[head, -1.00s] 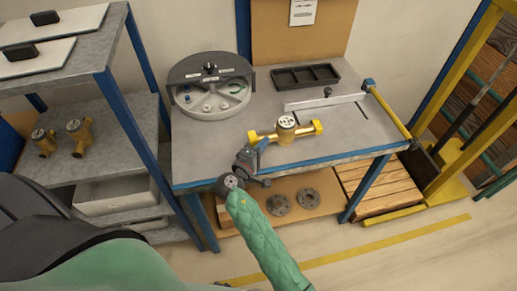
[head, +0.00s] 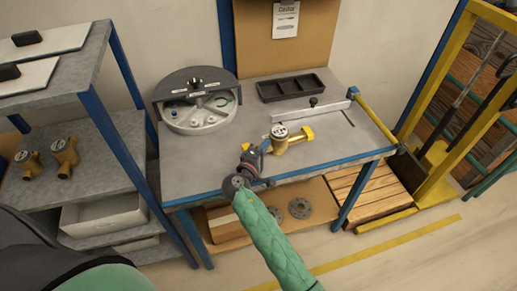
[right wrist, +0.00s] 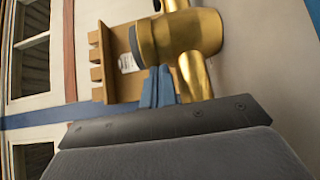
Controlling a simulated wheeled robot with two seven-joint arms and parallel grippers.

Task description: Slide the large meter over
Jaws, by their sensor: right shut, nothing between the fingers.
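The large brass meter (head: 279,139) lies on the grey bench top near the front edge. It has a round pale dial and a yellow pipe end pointing right; its left end is hidden behind my right gripper. My right gripper (head: 260,149) is shut and empty at the meter's left side, low over the bench. In the right wrist view the shut blue fingertips (right wrist: 158,82) are right at the brass body (right wrist: 185,38); whether they touch it I cannot tell. My left gripper is out of view.
A metal straightedge (head: 300,114) with a black knob lies right of and behind the meter. A black divided tray (head: 291,85) and a round grey case (head: 198,104) stand at the back. Two smaller brass meters (head: 65,155) sit on the left shelf. The bench's left front is clear.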

